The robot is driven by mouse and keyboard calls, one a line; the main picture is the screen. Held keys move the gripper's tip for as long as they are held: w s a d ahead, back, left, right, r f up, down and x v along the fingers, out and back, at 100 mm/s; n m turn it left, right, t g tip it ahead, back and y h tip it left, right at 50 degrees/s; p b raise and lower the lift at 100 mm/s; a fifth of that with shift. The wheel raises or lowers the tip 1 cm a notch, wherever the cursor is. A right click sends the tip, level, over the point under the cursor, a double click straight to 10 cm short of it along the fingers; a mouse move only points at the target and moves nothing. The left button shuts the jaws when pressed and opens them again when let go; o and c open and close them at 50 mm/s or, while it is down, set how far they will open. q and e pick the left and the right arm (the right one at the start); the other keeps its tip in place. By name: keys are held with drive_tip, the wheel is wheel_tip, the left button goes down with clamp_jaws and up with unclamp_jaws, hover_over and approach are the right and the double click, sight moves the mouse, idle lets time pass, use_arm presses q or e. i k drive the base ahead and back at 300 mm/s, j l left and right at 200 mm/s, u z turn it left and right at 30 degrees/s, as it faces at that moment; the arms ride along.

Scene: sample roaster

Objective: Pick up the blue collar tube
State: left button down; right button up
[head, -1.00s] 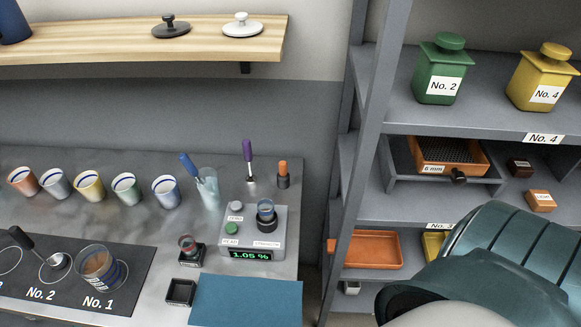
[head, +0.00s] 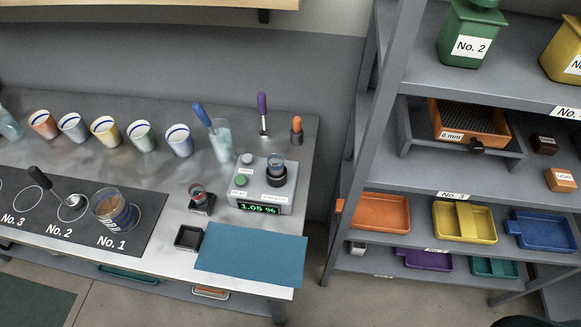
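A small tube with a blue collar (head: 276,161) stands upright in the dark round well on top of the grey strength meter (head: 262,205). The meter's green display reads 1.05 %. A similar small tube with a red collar (head: 197,190) stands in a black square holder (head: 203,207) left of the meter. Neither of my grippers shows in the head view.
An empty black holder (head: 188,238) and a blue mat (head: 250,256) lie in front of the meter. Several cups stand along the back left, beside a glass with a blue-handled tool (head: 202,115). A shelf rack (head: 345,220) with trays stands at right.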

sight(275, 161)
drive_tip(key=j+z, duration=0.15)
drive_tip(key=j, duration=0.3)
drive_tip(key=j+z, duration=0.15)
drive_tip(key=j, duration=0.25)
drive_tip(key=j+z, duration=0.15)
drive_tip(key=j, duration=0.3)
drive_tip(key=k+j+z, duration=0.2)
drive_tip(key=j, duration=0.2)
drive_tip(key=j+z, duration=0.15)
drive_tip(key=j, duration=0.3)
drive_tip(key=k+j+z, duration=0.15)
drive_tip(key=j, duration=0.25)
drive_tip(key=k+j+z, duration=0.15)
drive_tip(key=j, duration=0.25)
drive_tip(key=i, duration=0.05)
